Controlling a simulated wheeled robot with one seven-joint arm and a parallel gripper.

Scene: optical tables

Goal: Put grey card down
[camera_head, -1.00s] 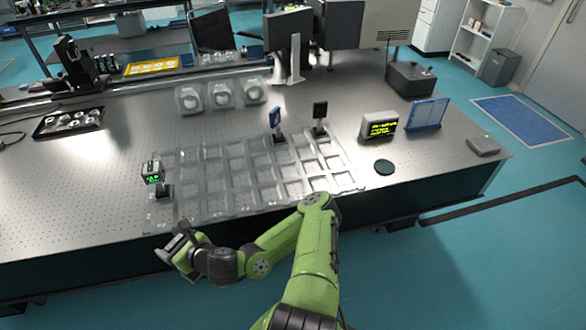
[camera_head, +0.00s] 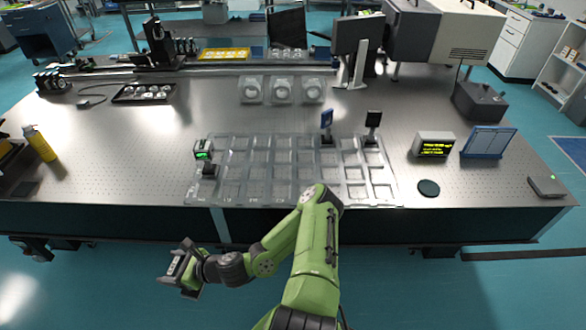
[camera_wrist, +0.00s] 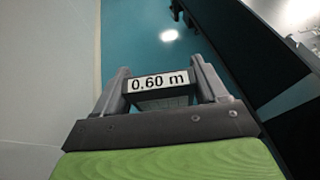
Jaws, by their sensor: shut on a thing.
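My gripper (camera_head: 178,268) is low at the left, in front of the table's near edge and over the floor. In the wrist view its two fingers (camera_wrist: 160,85) are shut on a grey piece with a white label reading "0.60 m" (camera_wrist: 158,82), which I take to be the grey card. Only its labelled edge and part of a grey face below show. In the head view the held piece is too small to make out clearly. The optical table (camera_head: 110,135) lies beyond my gripper. On it is a clear grid tray (camera_head: 290,196) with many pockets.
A small device with a green display (camera_head: 203,149) stands at the tray's left; blue (camera_head: 326,119) and black (camera_head: 373,119) upright pieces stand at its back right. A dark round disc (camera_head: 428,187) lies right of it. A yellow bottle (camera_head: 40,145) stands far left. Table left of the tray is clear.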

